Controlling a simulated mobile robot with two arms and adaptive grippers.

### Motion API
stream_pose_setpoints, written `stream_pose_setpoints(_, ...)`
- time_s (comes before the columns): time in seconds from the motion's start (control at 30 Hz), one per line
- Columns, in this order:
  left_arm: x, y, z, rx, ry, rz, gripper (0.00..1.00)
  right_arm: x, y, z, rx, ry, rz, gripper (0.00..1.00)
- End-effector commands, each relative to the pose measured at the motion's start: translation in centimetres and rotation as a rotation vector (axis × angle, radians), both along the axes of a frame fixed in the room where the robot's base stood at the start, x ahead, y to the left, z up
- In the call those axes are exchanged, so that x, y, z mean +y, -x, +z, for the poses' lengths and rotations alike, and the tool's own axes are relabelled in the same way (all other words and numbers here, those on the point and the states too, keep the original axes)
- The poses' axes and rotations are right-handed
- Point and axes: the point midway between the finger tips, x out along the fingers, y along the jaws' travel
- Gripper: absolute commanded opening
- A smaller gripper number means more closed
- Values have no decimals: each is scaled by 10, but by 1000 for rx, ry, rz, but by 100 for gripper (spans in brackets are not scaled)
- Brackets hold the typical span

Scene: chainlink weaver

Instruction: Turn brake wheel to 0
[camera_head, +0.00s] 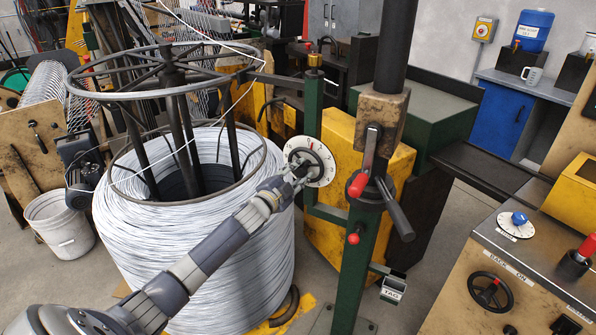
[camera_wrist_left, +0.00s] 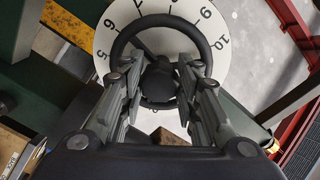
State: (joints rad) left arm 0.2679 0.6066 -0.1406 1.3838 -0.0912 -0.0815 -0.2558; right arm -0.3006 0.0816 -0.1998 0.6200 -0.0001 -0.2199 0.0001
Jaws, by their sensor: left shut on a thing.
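The brake wheel (camera_head: 318,160) is a small black handwheel in front of a round white dial plate (camera_head: 329,172), beside the green post. In the left wrist view, the black wheel rim (camera_wrist_left: 165,22) and the numbered dial (camera_wrist_left: 106,38) show, with 5 at left and 9 and 10 at right. My left gripper (camera_head: 297,174) reaches the wheel from the lower left. In the wrist view, its fingers (camera_wrist_left: 160,80) stand either side of the dark hub, shut on the wheel. My right gripper is not in view.
A large wire coil (camera_head: 195,255) stands left of the wheel. The green post (camera_head: 357,255) carries a lever with a red knob (camera_head: 357,185) just right of the dial. A control panel with a blue knob (camera_head: 519,218) and another black handwheel (camera_head: 490,292) is at right.

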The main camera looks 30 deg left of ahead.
Motion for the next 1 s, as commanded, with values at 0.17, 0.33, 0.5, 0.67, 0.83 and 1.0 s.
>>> stream_pose_setpoints(0.17,0,0,2,-10,103,0,6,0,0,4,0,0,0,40)
stream_pose_setpoints(0.33,0,0,2,-15,164,0,6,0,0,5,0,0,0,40)
stream_pose_setpoints(0.5,0,0,1,-19,192,0,6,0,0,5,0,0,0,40)
stream_pose_setpoints(0.67,0,0,1,-20,200,-1,6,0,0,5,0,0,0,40)
stream_pose_setpoints(0.83,0,0,1,-20,200,-1,6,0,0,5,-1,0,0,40)
stream_pose_setpoints(1.0,0,0,2,-20,200,-1,44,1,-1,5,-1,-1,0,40)
